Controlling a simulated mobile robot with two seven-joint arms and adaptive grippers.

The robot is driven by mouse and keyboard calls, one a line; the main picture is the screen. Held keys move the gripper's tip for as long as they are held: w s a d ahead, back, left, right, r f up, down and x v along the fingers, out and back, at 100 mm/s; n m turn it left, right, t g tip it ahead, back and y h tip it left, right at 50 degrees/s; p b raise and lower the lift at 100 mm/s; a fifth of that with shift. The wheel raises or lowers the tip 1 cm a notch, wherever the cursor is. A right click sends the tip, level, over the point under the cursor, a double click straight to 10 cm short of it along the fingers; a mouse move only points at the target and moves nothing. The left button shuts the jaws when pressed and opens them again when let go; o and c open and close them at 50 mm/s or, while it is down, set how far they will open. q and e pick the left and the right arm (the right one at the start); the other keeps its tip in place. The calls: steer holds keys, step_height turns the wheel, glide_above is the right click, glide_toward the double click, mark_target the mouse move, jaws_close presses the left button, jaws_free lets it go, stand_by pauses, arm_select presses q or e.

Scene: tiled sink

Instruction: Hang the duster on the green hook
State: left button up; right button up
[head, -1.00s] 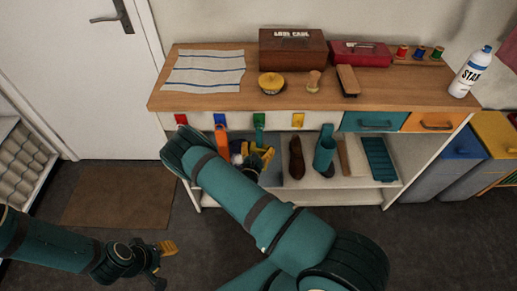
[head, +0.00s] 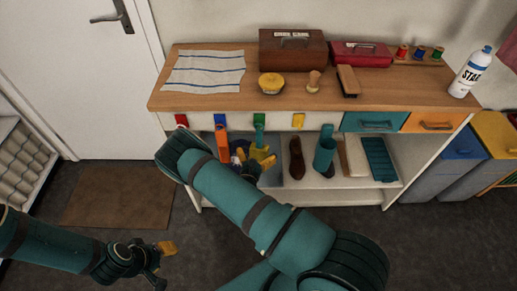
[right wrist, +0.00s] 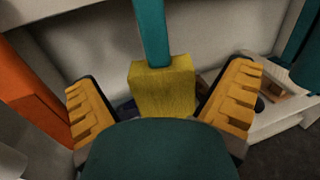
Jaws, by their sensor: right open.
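The green hook (head: 259,120) is on the bench's front edge, between a red hook and a yellow hook. The duster (head: 259,138) has a teal handle and a yellow block-shaped head. It hangs straight down below the green hook, its handle top meeting the hook; the exact contact is too small to see. In the right wrist view the duster's yellow head (right wrist: 163,92) is between my right gripper's (right wrist: 160,100) spread fingers, with a gap on both sides. My right gripper is open. My left gripper (head: 160,258) is low at the left, away from the bench; its finger gap is unclear.
An orange item (head: 222,142) hangs just left of the duster. A brown shoe brush (head: 297,158) and a teal holder (head: 325,150) stand on the lower shelf (head: 325,183) to the right. Boxes, a cloth and a bottle (head: 470,73) are on the bench top (head: 215,100).

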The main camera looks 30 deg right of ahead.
steer(key=v, duration=1)
steer(key=s+d+f+m+g+h, duration=0.1)
steer(key=s+d+m+g, duration=0.15)
steer(key=s+g, duration=0.25)
steer(key=s+d+f+m+g, duration=0.1)
steer(key=s+d+m+g, duration=0.1)
steer(key=s+m+g, duration=0.2)
steer(key=s+a+f+m+g+y, duration=0.1)
steer(key=s+a+m+g+y, duration=0.3)
steer(key=s, duration=0.3)
steer(key=s+a+f+m+g+y, duration=0.2)
steer(key=s+m+g+y, duration=0.1)
steer(key=s+g, duration=0.25)
steer(key=a+r+m+t+y, duration=0.1)
steer(key=a+r+m+y, duration=0.1)
steer(key=a+m+y, duration=0.75)
steer(key=w+a+r+m+t, duration=0.1)
steer(key=w+r+m+t, duration=0.1)
steer(key=w, duration=0.3)
steer(key=w+a+r+m+t+y, duration=0.1)
steer(key=w+a+r+m+t, duration=0.1)
steer(key=w+r+m+t, duration=0.1)
steer(key=shift+w+a+r+t, duration=0.35)
steer(key=shift+w+t, duration=0.55)
steer(key=shift+t, duration=0.15)
